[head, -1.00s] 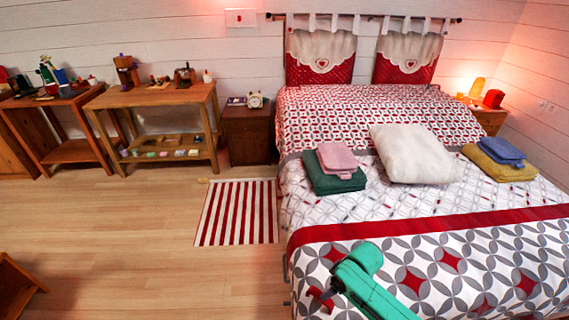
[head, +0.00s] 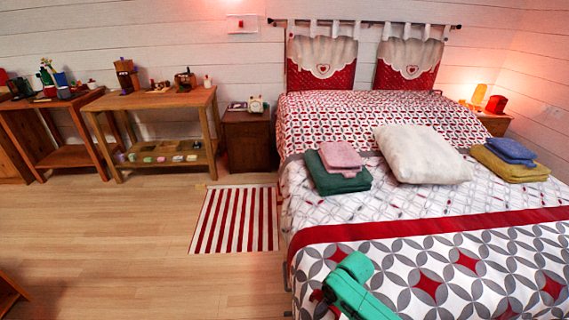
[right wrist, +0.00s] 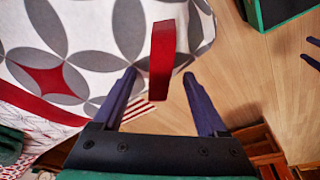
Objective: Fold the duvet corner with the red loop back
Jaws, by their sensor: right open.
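The duvet (head: 420,255) lies over the bed, white with grey petals, red diamonds and a red band. Its near left corner is at the bottom of the head view, partly behind my green right arm. The red loop (right wrist: 162,50) stands up from the duvet edge in the right wrist view. A bit of red, likely this loop, shows beside my arm in the head view (head: 316,296). My right gripper (right wrist: 159,75) is open, its dark fingers on either side of the loop's lower end.
A white pillow (head: 422,153), pink and green folded cloths (head: 340,180) and blue and yellow ones (head: 510,165) lie farther up the bed. A striped rug (head: 235,220) lies left of the bed. The wooden floor there is clear.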

